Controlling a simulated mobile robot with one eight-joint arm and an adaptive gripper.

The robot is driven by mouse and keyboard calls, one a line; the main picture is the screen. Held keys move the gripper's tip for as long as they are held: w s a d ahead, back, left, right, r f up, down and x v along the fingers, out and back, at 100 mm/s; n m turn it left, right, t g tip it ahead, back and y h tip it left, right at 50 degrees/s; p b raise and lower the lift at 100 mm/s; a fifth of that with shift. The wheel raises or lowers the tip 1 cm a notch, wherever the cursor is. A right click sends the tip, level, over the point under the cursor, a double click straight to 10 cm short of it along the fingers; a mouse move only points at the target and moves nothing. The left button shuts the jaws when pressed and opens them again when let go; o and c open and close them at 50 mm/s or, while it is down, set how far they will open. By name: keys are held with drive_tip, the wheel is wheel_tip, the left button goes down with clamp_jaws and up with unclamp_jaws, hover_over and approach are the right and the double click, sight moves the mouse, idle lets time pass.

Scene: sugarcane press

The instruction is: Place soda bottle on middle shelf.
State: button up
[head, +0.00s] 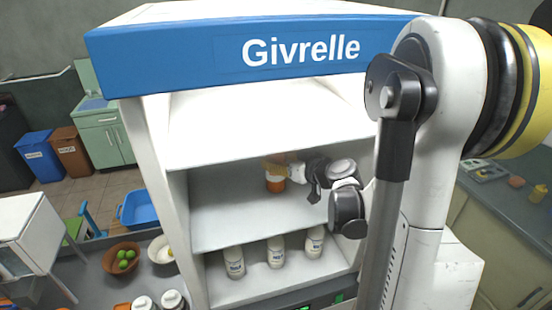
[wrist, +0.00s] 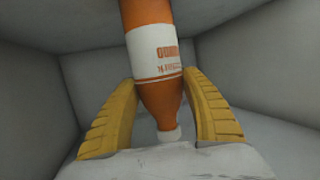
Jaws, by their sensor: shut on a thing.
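The soda bottle (wrist: 157,65) is orange with a white label and a white cap. In the wrist view it lies between the two yellow fingers of my gripper (wrist: 162,110), which is shut on it near the neck. In the head view the orange bottle (head: 275,184) shows small inside the white Givrelle cabinet, at the height of the middle shelf (head: 235,225). My gripper (head: 288,172) reaches in from the right. I cannot tell whether the bottle touches the shelf.
The lower shelf holds three white bottles (head: 276,252). The upper shelf (head: 260,130) is empty. The cabinet's left wall (head: 178,205) and blue top sign (head: 230,45) bound the space. The middle shelf is otherwise clear where visible. A bowl of green fruit (head: 122,258) stands at left.

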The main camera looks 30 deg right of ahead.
drive_tip(key=shift+f, duration=0.2)
drive_tip(key=o, duration=1.4)
drive_tip(key=shift+r, duration=0.1)
drive_tip(key=shift+r, duration=0.1)
